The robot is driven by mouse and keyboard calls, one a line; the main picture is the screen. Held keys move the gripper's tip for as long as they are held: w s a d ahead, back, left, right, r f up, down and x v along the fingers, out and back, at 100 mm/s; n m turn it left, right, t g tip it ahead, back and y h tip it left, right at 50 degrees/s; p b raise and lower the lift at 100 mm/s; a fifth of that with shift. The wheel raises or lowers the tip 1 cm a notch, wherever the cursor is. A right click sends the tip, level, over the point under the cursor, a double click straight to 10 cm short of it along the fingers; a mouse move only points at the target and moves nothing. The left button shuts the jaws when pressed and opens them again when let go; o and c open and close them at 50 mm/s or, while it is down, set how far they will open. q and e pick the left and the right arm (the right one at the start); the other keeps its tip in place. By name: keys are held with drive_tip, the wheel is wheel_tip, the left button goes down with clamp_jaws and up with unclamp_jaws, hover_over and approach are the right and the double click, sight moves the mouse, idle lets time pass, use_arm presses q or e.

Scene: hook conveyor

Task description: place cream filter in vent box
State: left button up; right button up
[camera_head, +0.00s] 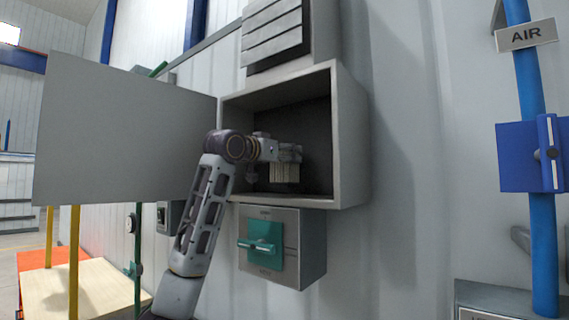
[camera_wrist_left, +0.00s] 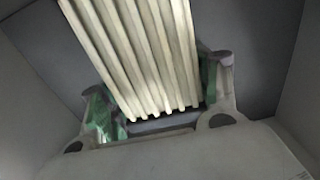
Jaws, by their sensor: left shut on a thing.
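The vent box (camera_head: 352,140) is a grey open box on the wall, with its door (camera_head: 120,130) swung open to the left. My left gripper (camera_head: 288,158) reaches inside the box and is shut on the cream filter (camera_head: 285,174). The pleated cream filter (camera_wrist_left: 140,50) fills the upper middle of the left wrist view, held between the two fingers (camera_wrist_left: 160,100). Grey inner walls of the box surround it there. I cannot tell whether the filter touches the back or floor of the box. My right gripper is not in view.
A louvred grey unit (camera_head: 275,35) sits above the box. A switch box with a green handle (camera_head: 262,245) hangs just below it. A blue pipe with an AIR sign (camera_head: 526,34) and a blue valve block (camera_head: 530,156) stand at the right. A pale wooden top (camera_head: 95,285) lies lower left.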

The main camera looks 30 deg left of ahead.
use_arm(q)
drive_tip(key=shift+f, duration=1)
drive_tip(key=shift+f, duration=0.2)
drive_tip(key=o, duration=1.1)
drive_tip(key=shift+s+r, duration=0.15)
drive_tip(key=shift+r, duration=0.05)
drive_tip(key=s+b, duration=0.4)
drive_tip(key=s, duration=0.7)
drive_tip(key=shift+s+a, duration=0.4)
drive_tip(key=shift+a, duration=0.05)
